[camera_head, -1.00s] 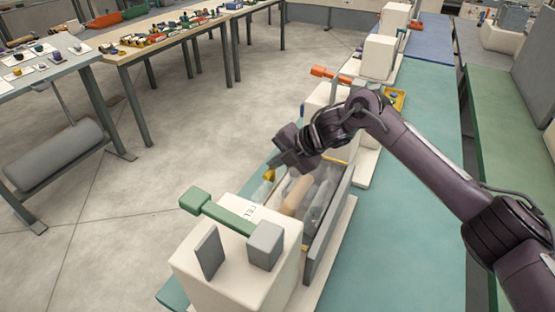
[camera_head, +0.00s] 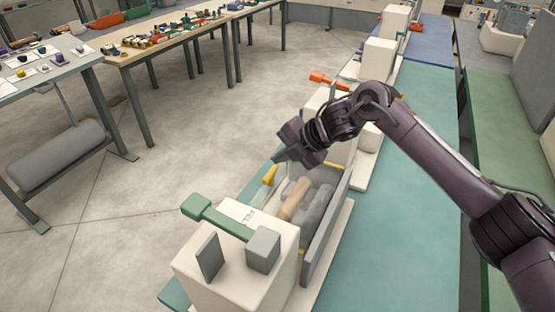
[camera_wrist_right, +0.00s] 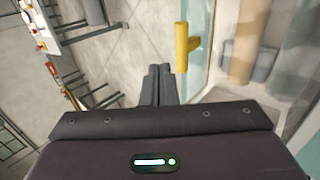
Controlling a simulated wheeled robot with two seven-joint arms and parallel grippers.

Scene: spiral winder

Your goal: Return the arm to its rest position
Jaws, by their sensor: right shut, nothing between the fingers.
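My right gripper (camera_head: 278,157) is above the near winder, just beyond and above the yellow handle (camera_head: 270,175) on its clear cover. It is shut and empty. In the right wrist view its fingers (camera_wrist_right: 158,85) lie together, apart from the yellow handle (camera_wrist_right: 182,47). The near winder (camera_head: 235,275) is a white housing with a green lever (camera_head: 218,218) and grey blocks. Behind its clear cover are a tan roller (camera_head: 294,199) and grey rolls (camera_head: 318,205). My left gripper is out of view.
The winder stands on a teal bench (camera_head: 400,215). More white machines (camera_head: 380,58) stand farther along, one with an orange lever (camera_head: 329,80). A green surface (camera_head: 500,150) lies at right. Tables with small parts (camera_head: 170,40) stand at left, across open floor.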

